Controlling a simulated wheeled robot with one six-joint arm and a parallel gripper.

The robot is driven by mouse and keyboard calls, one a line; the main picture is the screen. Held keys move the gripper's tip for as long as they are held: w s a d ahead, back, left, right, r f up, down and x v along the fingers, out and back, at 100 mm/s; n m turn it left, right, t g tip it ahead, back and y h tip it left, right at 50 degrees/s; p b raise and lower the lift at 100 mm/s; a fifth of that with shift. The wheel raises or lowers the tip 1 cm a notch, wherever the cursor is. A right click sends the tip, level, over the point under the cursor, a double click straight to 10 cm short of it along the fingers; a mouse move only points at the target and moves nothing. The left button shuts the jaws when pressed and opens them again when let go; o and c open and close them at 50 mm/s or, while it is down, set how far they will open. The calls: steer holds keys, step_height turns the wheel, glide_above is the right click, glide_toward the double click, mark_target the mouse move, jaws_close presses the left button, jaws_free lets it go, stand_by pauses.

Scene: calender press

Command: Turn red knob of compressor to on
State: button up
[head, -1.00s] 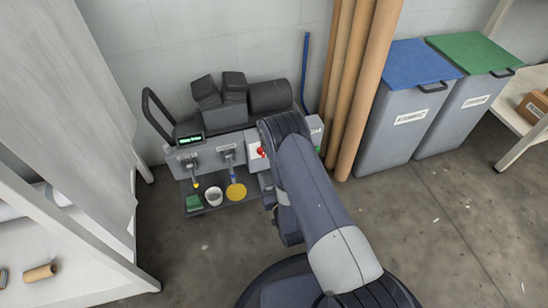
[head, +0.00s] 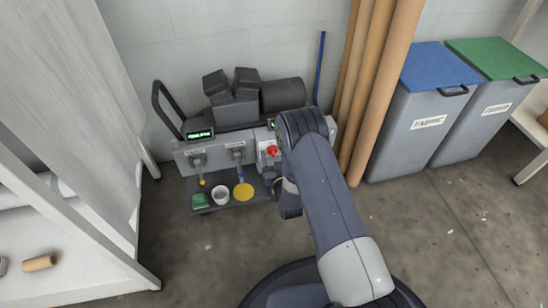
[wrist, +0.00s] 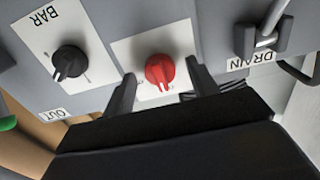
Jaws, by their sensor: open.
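The compressor (head: 222,155) stands against the back wall in the head view, with dark motor and tank parts on top and a grey front panel. Its red knob (head: 272,150) is on a white plate, just left of my arm. In the wrist view the red knob (wrist: 160,71) is large, with its white pointer line toward the bottom of the picture. My gripper (wrist: 160,80) is open, with one dark finger on each side of the knob and gaps between. I cannot tell how deep the fingers reach.
A black knob (wrist: 69,63) on a BAR plate and a drain lever (wrist: 262,38) flank the red knob. A tray with a white cup (head: 220,195) and yellow disc (head: 244,192) sits below the panel. Cardboard tubes (head: 375,95) and bins (head: 425,110) stand right.

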steer(key=shift+c, duration=0.6)
steer(key=c, duration=0.9)
steer(key=shift+m, duration=0.3)
steer(key=m, duration=0.9)
steer(key=shift+m, duration=2.2)
